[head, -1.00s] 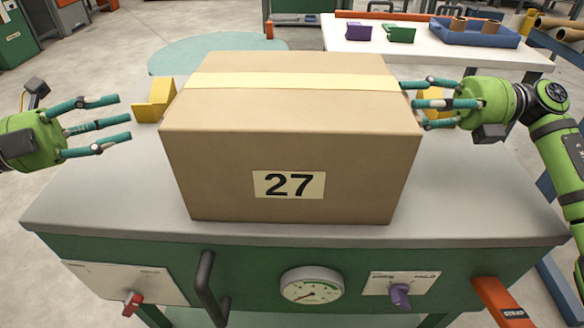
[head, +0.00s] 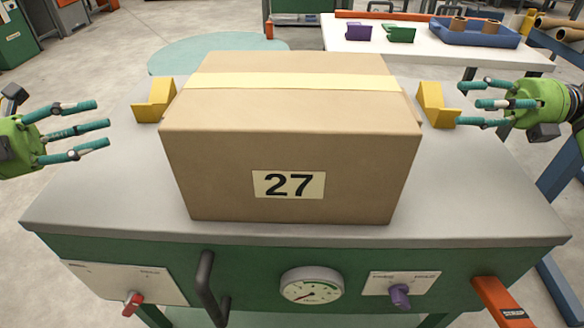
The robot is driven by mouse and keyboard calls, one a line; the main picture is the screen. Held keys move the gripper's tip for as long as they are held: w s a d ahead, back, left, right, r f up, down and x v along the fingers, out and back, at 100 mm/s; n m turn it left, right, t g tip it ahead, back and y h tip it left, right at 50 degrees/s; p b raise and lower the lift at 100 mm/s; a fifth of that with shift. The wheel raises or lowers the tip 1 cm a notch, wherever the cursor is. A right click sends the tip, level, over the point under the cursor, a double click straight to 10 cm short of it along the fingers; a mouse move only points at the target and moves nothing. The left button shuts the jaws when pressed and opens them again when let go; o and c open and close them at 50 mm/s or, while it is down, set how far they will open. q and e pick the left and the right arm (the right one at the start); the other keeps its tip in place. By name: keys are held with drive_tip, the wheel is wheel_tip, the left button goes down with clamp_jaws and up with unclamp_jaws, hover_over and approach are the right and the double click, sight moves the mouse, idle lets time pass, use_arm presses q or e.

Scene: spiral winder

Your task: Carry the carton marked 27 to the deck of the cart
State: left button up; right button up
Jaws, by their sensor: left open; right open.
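The carton marked 27 (head: 240,160) sits upright on the grey top of a green bench (head: 120,205), its label facing me and a pale tape strip across its top. My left gripper (head: 100,128) is open and empty, to the left of the carton and well apart from it. My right gripper (head: 476,104) is open and empty, to the right of the carton with a clear gap between. I cannot make out the cart or its deck in this view.
Yellow brackets stand left (head: 154,100) and right (head: 436,104) of the carton. The bench front carries a black handle (head: 207,288), a gauge (head: 312,284), a red knob and a purple knob. Behind is a white table (head: 435,50) with a blue tray (head: 467,33). Open floor lies at the left.

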drive_tip(key=shift+d, duration=1.05)
